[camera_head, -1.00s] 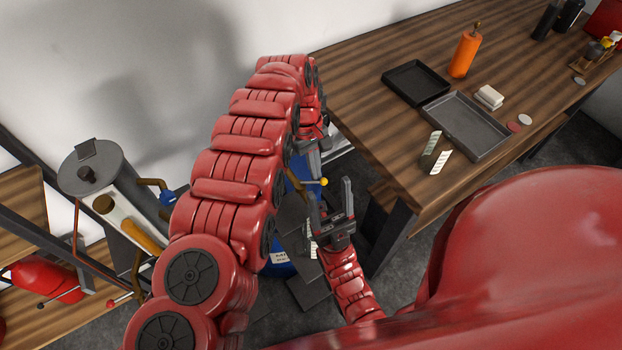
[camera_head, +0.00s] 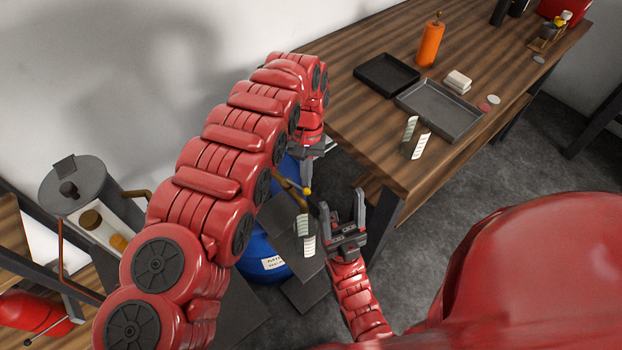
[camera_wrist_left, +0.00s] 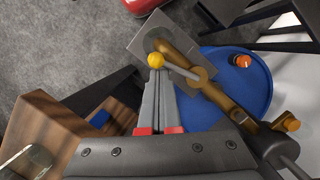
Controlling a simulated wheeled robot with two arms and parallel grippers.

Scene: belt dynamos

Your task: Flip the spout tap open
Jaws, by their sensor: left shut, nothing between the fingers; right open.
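The spout tap is a brass pipe on a blue drum; its brass body (camera_wrist_left: 185,50) shows in the left wrist view, with a thin lever ending in a yellow ball (camera_wrist_left: 155,60). In the head view the yellow ball (camera_head: 307,191) stands out from the drum (camera_head: 262,257), largely behind my left arm. My left gripper (camera_wrist_left: 157,76) is shut and empty, its tips right at the ball; I cannot tell whether they touch. In the head view my left gripper (camera_head: 306,152) is partly hidden. My right gripper (camera_head: 343,205) is open and empty, to the right of the ball.
A wooden workbench (camera_head: 375,140) with a grey tray (camera_head: 440,112), a black tray (camera_head: 385,74) and an orange bottle (camera_head: 430,42) stands at right. A grey metal vessel (camera_head: 75,190) stands at left. Dark plates (camera_head: 310,292) lie below the tap. Floor is clear at right.

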